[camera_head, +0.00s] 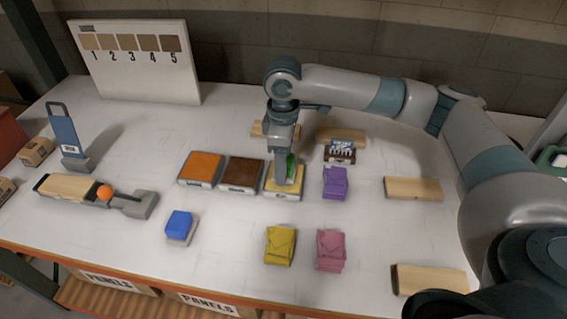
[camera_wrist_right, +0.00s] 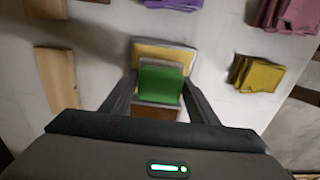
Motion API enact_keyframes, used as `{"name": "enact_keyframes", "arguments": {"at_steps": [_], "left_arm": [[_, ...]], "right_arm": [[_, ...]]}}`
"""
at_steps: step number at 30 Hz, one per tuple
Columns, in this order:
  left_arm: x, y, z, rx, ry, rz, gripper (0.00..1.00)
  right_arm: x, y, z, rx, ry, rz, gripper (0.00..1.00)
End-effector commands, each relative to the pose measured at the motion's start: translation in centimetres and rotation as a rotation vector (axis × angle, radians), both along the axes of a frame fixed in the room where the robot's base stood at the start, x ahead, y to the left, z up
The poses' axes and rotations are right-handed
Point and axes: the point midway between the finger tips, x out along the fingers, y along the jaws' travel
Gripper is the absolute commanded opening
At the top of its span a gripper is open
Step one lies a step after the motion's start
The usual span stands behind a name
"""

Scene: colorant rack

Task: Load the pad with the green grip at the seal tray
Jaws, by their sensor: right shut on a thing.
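The pad with the green grip (camera_head: 291,168) is held in my right gripper (camera_head: 287,170); its green top also shows between the fingers in the wrist view (camera_wrist_right: 161,84). My right gripper is shut on it, directly over the yellow-tan tray (camera_head: 284,195), the right one of three trays in a row. I cannot tell whether the pad touches the tray's surface. The brown tray (camera_head: 242,175) and orange tray (camera_head: 201,167) stand to its left. Their labels are too small to read, so I cannot tell which is the seal tray. My left gripper is not in view.
Folded purple (camera_head: 335,183), yellow (camera_head: 280,245) and pink (camera_head: 331,250) cloths lie nearby. A blue-topped pad (camera_head: 180,225) sits front left. Wooden blocks (camera_head: 413,189) lie at right. A numbered sample board (camera_head: 137,62) stands at the back. The front middle is mostly clear.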

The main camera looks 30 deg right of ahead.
Motion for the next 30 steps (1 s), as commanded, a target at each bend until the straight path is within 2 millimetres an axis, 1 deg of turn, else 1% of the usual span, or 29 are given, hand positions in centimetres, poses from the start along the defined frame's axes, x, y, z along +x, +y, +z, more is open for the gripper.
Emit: {"name": "enact_keyframes", "arguments": {"at_steps": [30], "left_arm": [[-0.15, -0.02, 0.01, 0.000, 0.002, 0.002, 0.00]], "right_arm": [[0.01, 0.00, -0.77, 0.000, 0.000, 0.000, 0.36]]}}
